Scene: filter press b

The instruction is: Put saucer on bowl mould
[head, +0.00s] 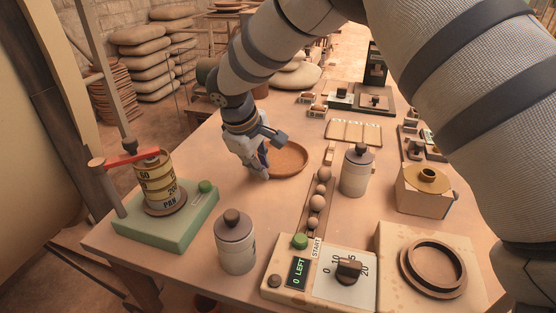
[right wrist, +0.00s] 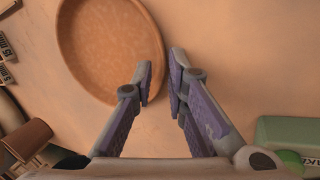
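The saucer is a round, shallow terracotta dish (head: 289,157) lying on the table near its middle. It fills the upper left of the right wrist view (right wrist: 105,45). My right gripper (head: 262,172) is low at the saucer's left rim in the head view. In the right wrist view its fingers (right wrist: 160,82) are a little apart, one over the saucer's inside and one outside the rim; contact is not clear. A pale block with a raised dark ring (head: 433,268) stands at the front right and may be the bowl mould. My left gripper is out of view.
A green-based press with a red lever (head: 165,220) stands at the left. Lidded jars (head: 236,243) (head: 356,170), a row of balls (head: 316,203) and a dial panel (head: 330,275) stand nearby. A box with a brass ring (head: 425,188) is at the right.

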